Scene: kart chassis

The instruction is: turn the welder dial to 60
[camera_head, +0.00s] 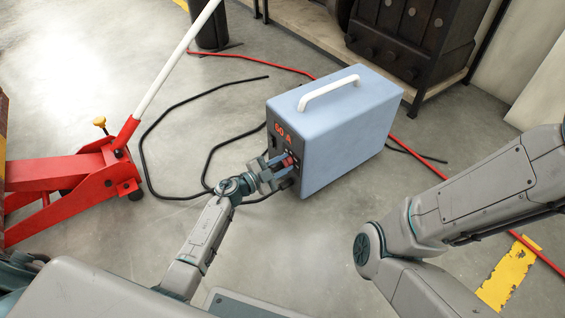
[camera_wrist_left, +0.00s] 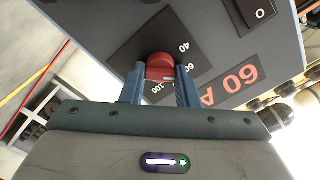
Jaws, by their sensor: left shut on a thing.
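The welder (camera_head: 340,125) is a pale blue box with a white top handle, standing on the floor in the middle of the head view. Its front panel display (camera_head: 283,131) reads 60 A in orange; the same display (camera_wrist_left: 229,86) appears upside down in the left wrist view. In the head view my left gripper (camera_head: 280,170) partly hides the dial. My right gripper is out of view.
A red floor jack (camera_head: 75,180) with a white handle stands at the left. Black and red cables (camera_head: 150,130) lie on the floor around the welder. A dark cabinet (camera_head: 410,40) stands behind it. A rocker switch (camera_wrist_left: 255,10) is on the panel. Floor in front is mostly clear.

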